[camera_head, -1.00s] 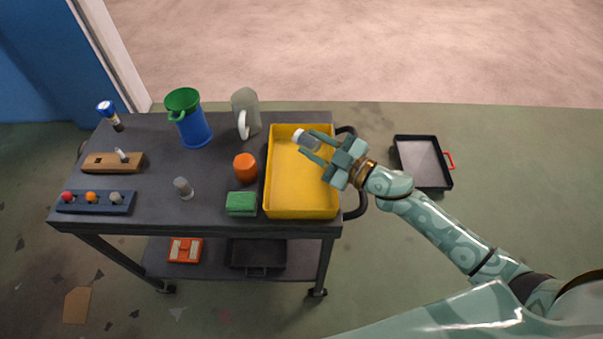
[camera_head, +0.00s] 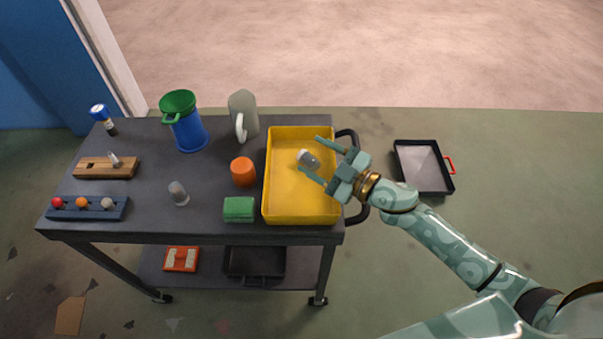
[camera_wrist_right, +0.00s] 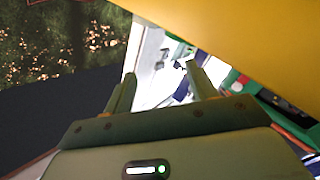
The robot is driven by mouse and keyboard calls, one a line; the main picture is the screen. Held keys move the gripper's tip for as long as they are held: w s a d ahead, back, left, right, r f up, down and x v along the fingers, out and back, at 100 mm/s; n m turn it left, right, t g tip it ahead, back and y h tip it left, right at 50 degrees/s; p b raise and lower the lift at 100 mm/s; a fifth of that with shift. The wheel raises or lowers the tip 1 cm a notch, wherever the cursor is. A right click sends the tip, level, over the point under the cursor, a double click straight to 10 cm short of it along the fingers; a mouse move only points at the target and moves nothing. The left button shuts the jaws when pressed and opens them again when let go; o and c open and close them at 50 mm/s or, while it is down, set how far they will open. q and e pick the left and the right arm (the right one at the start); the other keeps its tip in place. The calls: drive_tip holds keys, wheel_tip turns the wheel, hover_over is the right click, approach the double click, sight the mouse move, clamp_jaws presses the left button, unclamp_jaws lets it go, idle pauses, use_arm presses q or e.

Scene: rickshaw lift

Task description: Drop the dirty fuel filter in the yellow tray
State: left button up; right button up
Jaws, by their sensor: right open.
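The yellow tray (camera_head: 299,211) sits at the right end of the cart's top. A small fuel filter (camera_head: 308,159), greyish with a white end, shows tilted over the tray's floor. I cannot tell whether it touches the floor or is still falling. My right gripper (camera_head: 312,155) is open over the tray, with the filter between or just below its fingertips. In the right wrist view its two fingers (camera_wrist_right: 160,85) are apart with nothing held, and the yellow tray (camera_wrist_right: 250,35) fills the upper right. My left gripper is not in view.
A similar small filter (camera_head: 179,193) stands on the cart top. An orange cup (camera_head: 243,171), green sponge (camera_head: 239,209), grey jug (camera_head: 243,115) and blue bucket (camera_head: 188,130) stand left of the tray. A black tray (camera_head: 424,167) lies on the floor at right.

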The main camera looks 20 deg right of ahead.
drive_tip(key=p+v, duration=0.1)
drive_tip(key=v, duration=1.4)
drive_tip(key=shift+s+d, duration=0.15)
drive_tip(key=shift+s, duration=0.1)
